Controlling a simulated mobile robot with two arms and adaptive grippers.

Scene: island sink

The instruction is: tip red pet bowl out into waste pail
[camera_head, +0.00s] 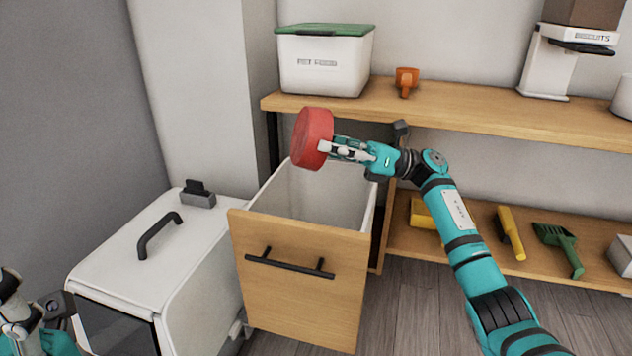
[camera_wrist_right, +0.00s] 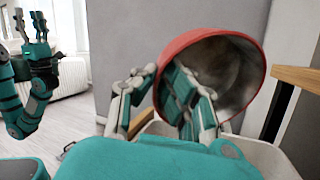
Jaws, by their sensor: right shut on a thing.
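The red pet bowl (camera_head: 313,138) is tipped on its side above the waste pail. The right wrist view shows the bowl (camera_wrist_right: 183,42) with its grey inside facing the camera; a dull brownish patch shows in it, and I cannot tell if that is food. My right gripper (camera_head: 324,148) is shut on the bowl's rim, with fingers on both sides of the wall. The white waste pail (camera_head: 334,205) stands in the pulled-out drawer under the bowl; its bottom is hidden. My left gripper (camera_wrist_right: 30,25) is open and empty, away from the bowl.
The wooden drawer front (camera_head: 300,285) faces me. A white lidded cabinet (camera_head: 130,240) stands left of it. The upper shelf (camera_head: 450,108) holds a pet food bin (camera_head: 325,65) and an orange scoop (camera_head: 406,77).

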